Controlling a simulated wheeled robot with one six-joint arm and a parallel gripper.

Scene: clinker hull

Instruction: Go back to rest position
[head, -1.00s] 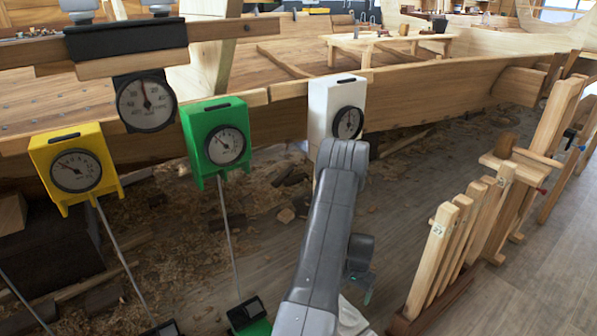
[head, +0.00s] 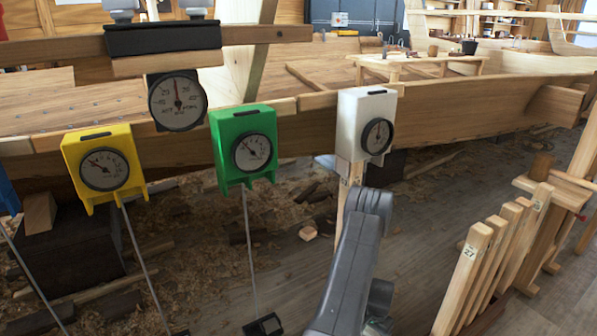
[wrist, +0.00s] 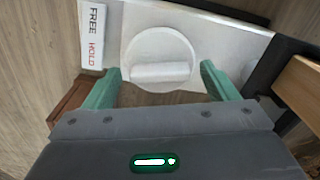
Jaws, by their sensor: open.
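My gripper (wrist: 161,88) is open in the wrist view, with its two green fingers apart. Between and beyond the fingertips is a white panel (wrist: 205,32) with a round white knob (wrist: 160,55) that has a raised bar handle. Nothing is seen held between the fingers, and I cannot tell whether they touch the knob. In the head view my grey arm stands at the lower middle, and the gripper itself is out of that frame.
Yellow (head: 104,168), green (head: 243,147) and white (head: 366,122) gauge boxes hang along the wooden hull (head: 470,110). A FREE/HOLD label (wrist: 93,35) sits beside the knob. A rack of wooden slats (head: 490,265) stands right; bare floor (head: 430,220) lies between.

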